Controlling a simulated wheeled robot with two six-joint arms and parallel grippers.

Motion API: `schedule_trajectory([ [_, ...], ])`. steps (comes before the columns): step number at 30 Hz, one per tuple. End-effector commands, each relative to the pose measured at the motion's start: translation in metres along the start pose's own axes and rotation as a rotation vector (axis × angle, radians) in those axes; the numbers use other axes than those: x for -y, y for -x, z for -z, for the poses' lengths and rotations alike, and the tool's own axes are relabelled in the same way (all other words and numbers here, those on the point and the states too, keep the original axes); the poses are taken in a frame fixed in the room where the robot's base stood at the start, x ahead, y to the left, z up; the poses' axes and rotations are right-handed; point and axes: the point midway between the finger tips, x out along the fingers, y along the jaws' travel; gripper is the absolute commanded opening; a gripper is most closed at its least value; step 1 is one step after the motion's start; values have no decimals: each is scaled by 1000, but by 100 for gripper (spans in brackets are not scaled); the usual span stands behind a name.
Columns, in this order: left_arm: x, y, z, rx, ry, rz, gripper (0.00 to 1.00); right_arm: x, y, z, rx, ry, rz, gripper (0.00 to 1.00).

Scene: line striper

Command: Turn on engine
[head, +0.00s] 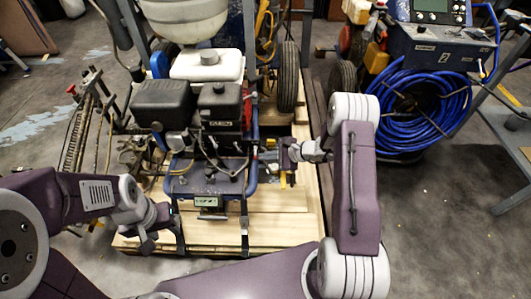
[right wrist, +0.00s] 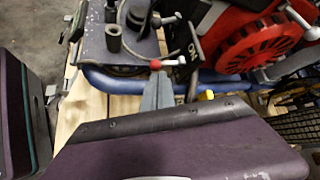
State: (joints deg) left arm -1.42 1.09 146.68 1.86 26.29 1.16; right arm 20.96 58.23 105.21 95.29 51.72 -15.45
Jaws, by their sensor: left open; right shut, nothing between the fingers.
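The line striper's engine (head: 190,108), with black covers and a white tank, sits on a wooden pallet (head: 270,225). In the right wrist view the engine (right wrist: 262,42) shows a red housing with a round slotted cover. A small red knob (right wrist: 155,65) on a pale lever is in front of it, beside a dark plate with "ON" lettering. My right gripper (head: 290,152) is shut and empty at the engine's right side. Its narrow grey tips (right wrist: 158,88) appear just below the red knob; contact cannot be told. My left gripper (head: 155,224) is open and empty at the pallet's front left.
A blue-grey panel (head: 207,178) with a small display stands in front of the engine. A coiled blue hose (head: 425,105) hangs on another machine at right. A metal stand (head: 505,100) is at the far right. Grey floor is clear at lower right.

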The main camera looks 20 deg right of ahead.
Motion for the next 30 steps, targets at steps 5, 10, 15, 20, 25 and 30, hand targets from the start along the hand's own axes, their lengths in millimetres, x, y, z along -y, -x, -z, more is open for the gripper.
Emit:
schedule_trajectory([
  [5,-1,40,4,0,0,0,42,8,9,-12,2,-106,-97,0],
  [10,-1,55,6,0,0,0,42,8,10,-13,2,-192,-168,0],
  [15,-1,61,6,0,0,0,42,9,11,-14,3,-190,-166,0],
  [20,-1,62,6,0,0,0,42,10,12,-16,3,-190,-165,0],
  [25,-1,63,6,0,0,0,42,10,12,-16,3,-190,-164,0],
  [30,-1,62,6,0,0,0,42,10,12,-16,3,-190,-164,0],
])
